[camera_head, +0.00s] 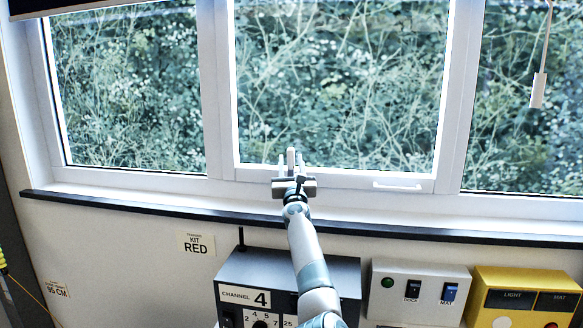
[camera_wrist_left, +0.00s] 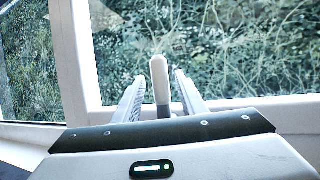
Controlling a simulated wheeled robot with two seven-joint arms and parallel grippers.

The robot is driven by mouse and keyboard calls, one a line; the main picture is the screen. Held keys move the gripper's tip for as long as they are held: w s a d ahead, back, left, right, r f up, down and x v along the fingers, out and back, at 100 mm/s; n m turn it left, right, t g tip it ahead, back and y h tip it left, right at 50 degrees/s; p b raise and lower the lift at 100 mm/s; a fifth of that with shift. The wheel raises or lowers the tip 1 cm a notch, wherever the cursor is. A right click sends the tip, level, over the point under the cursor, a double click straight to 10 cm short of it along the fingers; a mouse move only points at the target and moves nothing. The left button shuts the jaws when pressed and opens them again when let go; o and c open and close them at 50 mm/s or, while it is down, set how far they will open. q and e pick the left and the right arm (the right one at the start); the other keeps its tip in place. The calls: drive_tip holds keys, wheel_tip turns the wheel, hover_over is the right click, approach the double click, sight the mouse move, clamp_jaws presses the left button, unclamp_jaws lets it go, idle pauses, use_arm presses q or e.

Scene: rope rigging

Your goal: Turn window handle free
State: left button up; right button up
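The window handle (camera_wrist_left: 159,80) is a pale upright lever with a rounded top on the lower frame of the middle window. In the head view the handle (camera_head: 291,158) shows just beyond my left gripper (camera_head: 294,183). In the left wrist view it stands between the two fingers of my left gripper (camera_wrist_left: 160,92), with a gap visible on each side. The fingers are apart and I see no grip on it. A darker grey part shows at the handle's foot; the rest is hidden behind the gripper body. My right gripper is in neither view.
A white bar pull (camera_head: 397,186) sits on the lower frame to the right. A dark sill edge (camera_head: 400,232) runs below. Under it stand a grey channel box (camera_head: 335,272), a white switch box (camera_head: 418,285) and a yellow switch box (camera_head: 525,283). A white cord pull (camera_head: 538,90) hangs right.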

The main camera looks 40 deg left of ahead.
use_arm(q)
drive_tip(key=shift+v, duration=0.75)
drive_tip(key=b+v, duration=0.3)
drive_tip(key=v, duration=1.3)
drive_tip(key=shift+a+f, duration=0.1)
drive_tip(key=shift+f, duration=0.1)
